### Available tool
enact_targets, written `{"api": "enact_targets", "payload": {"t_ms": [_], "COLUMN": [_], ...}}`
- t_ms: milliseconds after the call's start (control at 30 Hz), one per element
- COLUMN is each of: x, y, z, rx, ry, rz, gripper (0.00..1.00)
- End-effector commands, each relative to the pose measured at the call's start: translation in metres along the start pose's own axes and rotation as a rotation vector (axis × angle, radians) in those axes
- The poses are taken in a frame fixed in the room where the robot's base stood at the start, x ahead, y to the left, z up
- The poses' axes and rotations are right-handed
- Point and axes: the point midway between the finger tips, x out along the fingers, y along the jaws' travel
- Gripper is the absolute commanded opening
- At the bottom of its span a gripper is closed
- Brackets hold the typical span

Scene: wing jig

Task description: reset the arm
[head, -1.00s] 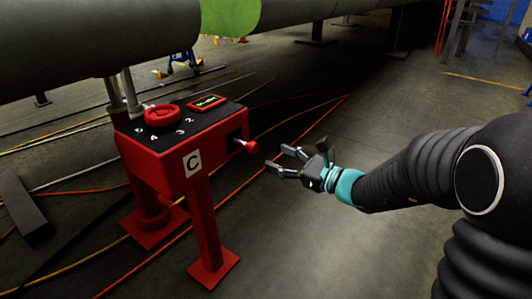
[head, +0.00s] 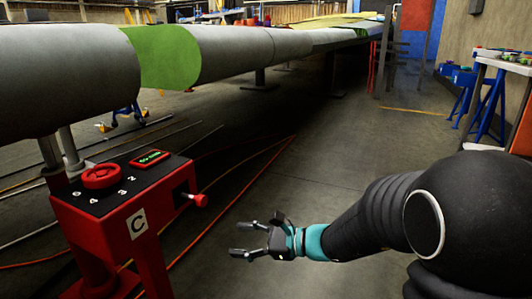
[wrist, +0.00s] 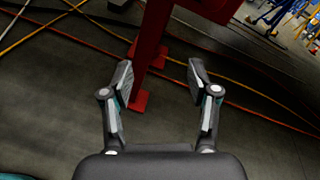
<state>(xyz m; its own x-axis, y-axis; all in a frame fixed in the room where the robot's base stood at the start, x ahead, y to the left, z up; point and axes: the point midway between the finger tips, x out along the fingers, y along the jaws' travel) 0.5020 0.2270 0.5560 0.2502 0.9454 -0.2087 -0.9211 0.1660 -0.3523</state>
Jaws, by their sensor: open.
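My gripper (head: 243,239) is open and empty in the head view. It is held out in front of my black arm, to the right of a red control box (head: 122,215) and apart from it.
A long grey wing jig tube (head: 235,52) with a green band (head: 165,55) runs above and behind the box. Orange and yellow cables (head: 237,187) lie on the floor. A workbench (head: 505,65) stands at the right. The middle floor is clear.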

Motion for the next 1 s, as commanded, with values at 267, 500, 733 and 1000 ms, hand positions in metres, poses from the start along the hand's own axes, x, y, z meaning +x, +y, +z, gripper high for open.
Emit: {"api": "enact_targets", "payload": {"t_ms": [267,500,733,1000], "x": [-0.04,-0.111,-0.192,-0.267], "y": [0.085,0.122,0.126,0.114], "z": [-0.017,-0.013,0.007,0.058], "rx": [-0.39,-0.791,-1.167,-1.452], "ry": [0.226,0.42,0.636,0.888], "rz": [0.384,0.687,0.938,1.088], "gripper": [0.6,0.6,0.6,0.6]}}
